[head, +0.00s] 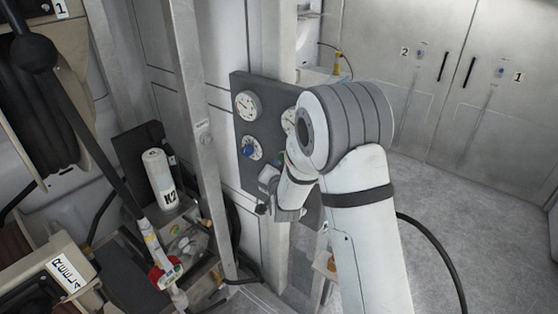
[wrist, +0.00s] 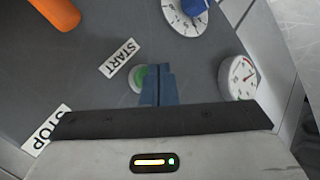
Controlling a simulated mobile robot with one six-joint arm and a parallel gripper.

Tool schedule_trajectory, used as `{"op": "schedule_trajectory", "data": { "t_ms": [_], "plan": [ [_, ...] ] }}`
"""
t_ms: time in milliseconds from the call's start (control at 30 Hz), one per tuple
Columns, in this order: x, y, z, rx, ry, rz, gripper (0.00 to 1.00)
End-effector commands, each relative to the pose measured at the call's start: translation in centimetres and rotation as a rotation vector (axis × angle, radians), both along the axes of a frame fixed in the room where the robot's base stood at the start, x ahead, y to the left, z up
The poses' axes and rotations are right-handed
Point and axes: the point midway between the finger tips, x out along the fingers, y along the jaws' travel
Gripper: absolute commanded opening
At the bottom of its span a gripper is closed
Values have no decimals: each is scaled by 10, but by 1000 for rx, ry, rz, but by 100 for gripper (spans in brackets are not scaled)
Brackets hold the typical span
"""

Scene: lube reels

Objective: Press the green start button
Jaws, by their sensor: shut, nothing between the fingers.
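The green start button (wrist: 139,77) shows in the wrist view as a green cap in a pale ring, beside a START label (wrist: 119,58). My gripper (wrist: 158,70) is shut and empty. Its blue-grey fingertips overlap the right part of the button in the picture and hide it. I cannot tell whether they touch it. In the head view my arm reaches to the dark grey panel (head: 240,128) and covers much of its right side.
A STOP label (wrist: 45,130) lies left of my gripper, an orange part (wrist: 55,12) above it. A blue knob (wrist: 192,6) and a gauge (wrist: 238,77) are to the right.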

Motion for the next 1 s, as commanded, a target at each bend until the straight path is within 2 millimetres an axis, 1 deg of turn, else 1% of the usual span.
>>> {"op": "schedule_trajectory", "data": {
  "t_ms": [200,1000],
  "plan": [
    [4,-3,-1,0,-1,0,0],
    [8,-7,-1,0,0,0,0]
  ]
}}
